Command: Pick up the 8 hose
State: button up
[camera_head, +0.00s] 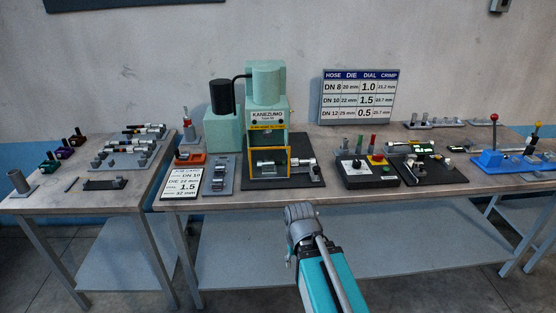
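Several short black hoses with silver ends lie on a grey rack (108,164) on the left table. The rearmost hose (144,128) has a light band; another hose (128,147) lies nearer the front. Their size marks are too small to read, so I cannot tell which is the 8 hose. My gripper (301,212) is in front of the middle table, well right of the rack and apart from the hoses. It is seen from behind, and its fingers cannot be made out.
A green KANEZUMO press (267,90) stands on the middle table, with a job card (182,183) at its front left. A black control box (369,173) and blue lever tool (497,160) stand right. A gap separates the left and middle tables.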

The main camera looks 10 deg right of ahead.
aim_at(294, 162)
jog(key=z, duration=0.1)
jog(key=i, duration=0.85)
jog(key=z, duration=0.65)
